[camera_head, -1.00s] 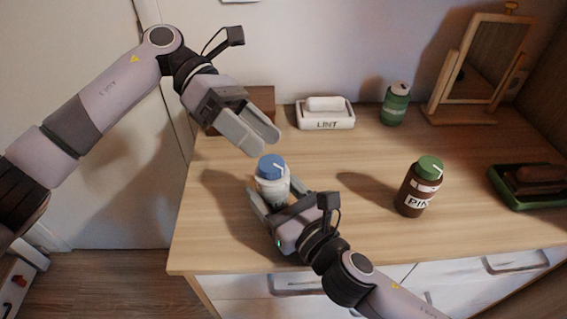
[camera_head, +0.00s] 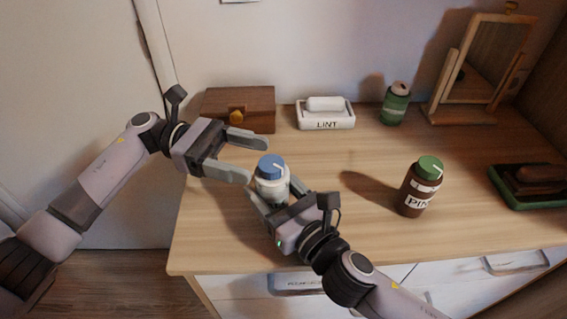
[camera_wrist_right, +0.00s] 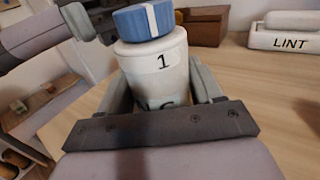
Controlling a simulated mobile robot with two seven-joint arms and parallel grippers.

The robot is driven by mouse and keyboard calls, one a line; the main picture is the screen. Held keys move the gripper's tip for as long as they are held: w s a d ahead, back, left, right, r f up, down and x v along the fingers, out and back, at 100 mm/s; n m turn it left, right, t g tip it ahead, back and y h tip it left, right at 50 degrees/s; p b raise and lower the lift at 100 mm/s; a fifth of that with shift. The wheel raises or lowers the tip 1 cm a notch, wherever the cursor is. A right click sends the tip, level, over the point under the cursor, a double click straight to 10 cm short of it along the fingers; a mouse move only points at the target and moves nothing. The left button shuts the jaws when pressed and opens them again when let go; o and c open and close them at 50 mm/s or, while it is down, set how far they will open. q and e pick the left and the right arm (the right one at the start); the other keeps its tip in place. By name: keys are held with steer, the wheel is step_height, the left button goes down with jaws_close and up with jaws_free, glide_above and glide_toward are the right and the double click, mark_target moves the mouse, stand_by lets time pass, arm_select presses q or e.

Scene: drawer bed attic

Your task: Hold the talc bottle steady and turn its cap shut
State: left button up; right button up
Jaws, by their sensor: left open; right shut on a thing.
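The talc bottle (camera_head: 271,187) is white with a blue cap (camera_head: 271,167) that bears a white stripe. It stands upright on the dresser top. My right gripper (camera_head: 272,202) is shut on the bottle's body from the front. In the right wrist view the bottle (camera_wrist_right: 158,68) sits between the fingers, with a "1" on its label and its lower lettering partly hidden. The blue cap (camera_wrist_right: 143,20) is at the top edge there. My left gripper (camera_head: 258,158) is open and empty, its fingers to the left of and behind the cap, apart from it as far as I can tell.
A brown bottle with a green cap (camera_head: 420,187) stands to the right. A wooden box (camera_head: 236,107), a white LINT dish (camera_head: 326,120), a green can (camera_head: 395,104) and a mirror (camera_head: 478,62) line the back. A green tray (camera_head: 535,203) lies at the far right.

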mark_target(284, 167)
arm_select(q)
steer(key=x, duration=0.7)
steer(key=c, duration=1)
